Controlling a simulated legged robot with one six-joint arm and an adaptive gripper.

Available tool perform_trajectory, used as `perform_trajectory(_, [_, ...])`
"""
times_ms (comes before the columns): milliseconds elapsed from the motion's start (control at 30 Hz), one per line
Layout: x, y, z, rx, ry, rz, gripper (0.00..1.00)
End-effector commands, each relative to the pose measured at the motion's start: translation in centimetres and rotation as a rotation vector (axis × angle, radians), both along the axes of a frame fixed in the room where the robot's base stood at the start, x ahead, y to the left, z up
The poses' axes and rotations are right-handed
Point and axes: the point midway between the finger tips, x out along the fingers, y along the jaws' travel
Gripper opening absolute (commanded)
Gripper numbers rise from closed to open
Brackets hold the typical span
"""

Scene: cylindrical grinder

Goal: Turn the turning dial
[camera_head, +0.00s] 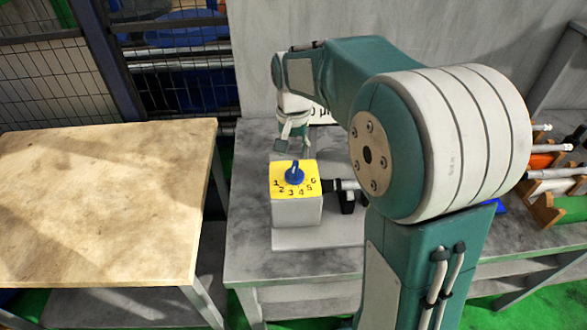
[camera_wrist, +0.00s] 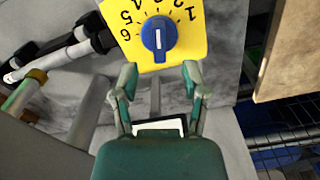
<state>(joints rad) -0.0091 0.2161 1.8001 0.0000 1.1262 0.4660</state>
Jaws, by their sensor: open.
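The turning dial (camera_head: 294,174) is a blue knob on the yellow numbered top face (camera_head: 282,190) of a grey box (camera_head: 297,212) on the grey table. In the wrist view the dial (camera_wrist: 159,39) shows a white pointer line on its raised grip, with numbers around it on the yellow face (camera_wrist: 193,42). My gripper (camera_wrist: 160,72) is open and empty, its two fingers spread just short of the dial in the picture. In the head view my gripper (camera_head: 291,150) is behind the box and above it, partly small and hard to make out. I see no contact with the dial.
A black connector (camera_head: 340,186) sticks out from the box's right side. A wooden table (camera_head: 105,200) stands to the left, across a gap. A wooden rack (camera_head: 550,205) with rods is at the right. The grey table (camera_head: 250,255) is bare left of the box.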

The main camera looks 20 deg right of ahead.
Motion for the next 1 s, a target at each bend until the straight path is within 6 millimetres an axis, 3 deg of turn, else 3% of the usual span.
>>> perform_trajectory(200, [-0.1, 0.0, -4.1, 0.0, 0.003, 0.0, 0.57])
perform_trajectory(333, [-0.1, 0.0, -5.7, 0.0, 0.002, 0.001, 0.57])
perform_trajectory(733, [0.0, 0.0, -6.6, 0.0, -0.001, 0.001, 0.57])
perform_trajectory(867, [0.0, 0.0, -6.6, 0.0, -0.001, 0.001, 0.0])
perform_trajectory(1000, [0.0, 0.0, -6.6, 0.0, -0.001, 0.001, 0.0])
